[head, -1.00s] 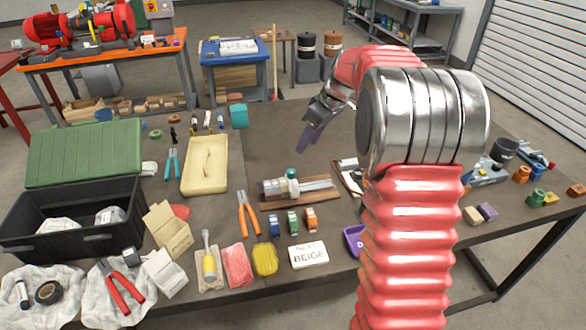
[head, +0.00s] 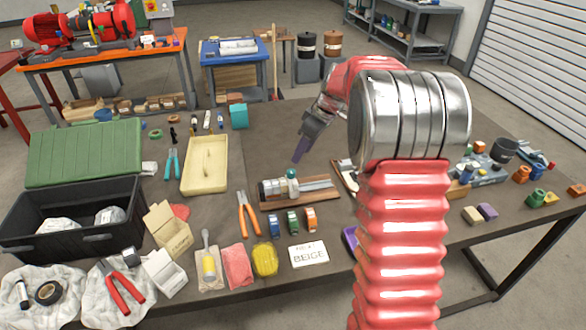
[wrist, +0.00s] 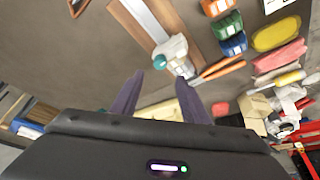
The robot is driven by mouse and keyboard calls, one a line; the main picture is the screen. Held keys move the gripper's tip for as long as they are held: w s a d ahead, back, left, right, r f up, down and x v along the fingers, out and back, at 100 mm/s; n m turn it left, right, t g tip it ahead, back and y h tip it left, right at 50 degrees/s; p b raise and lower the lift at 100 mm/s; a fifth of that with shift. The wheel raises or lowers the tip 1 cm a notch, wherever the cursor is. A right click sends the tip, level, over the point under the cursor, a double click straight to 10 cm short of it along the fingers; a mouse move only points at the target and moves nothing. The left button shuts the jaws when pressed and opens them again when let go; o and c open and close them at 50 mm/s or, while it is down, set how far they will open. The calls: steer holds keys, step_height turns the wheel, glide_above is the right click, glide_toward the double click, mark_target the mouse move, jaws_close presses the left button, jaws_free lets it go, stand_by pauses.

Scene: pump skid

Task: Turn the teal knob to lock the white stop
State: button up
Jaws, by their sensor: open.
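The teal knob (head: 292,173) sits on the white stop (head: 293,187), which rides on a metal rail on a wooden board (head: 325,196) in the middle of the table. In the wrist view the teal knob (wrist: 160,62) shows at the side of the white stop (wrist: 176,49), just beyond the fingertips. My gripper (head: 297,158) is above and behind the knob, pointing down, apart from it. In the wrist view my gripper (wrist: 162,78) is open, with two dark purple fingers and nothing between them. Whether the stop is locked cannot be told.
Orange-handled pliers (head: 247,213) lie left of the board. A cream tray (head: 206,165) is to the left. The table behind the board is clear.

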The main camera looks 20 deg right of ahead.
mark_target(291, 171)
steer(key=x, duration=0.9)
steer(key=shift+w+f, duration=0.1)
steer(key=shift+f, duration=0.15)
steer(key=shift+c, duration=0.6)
jaws_close()
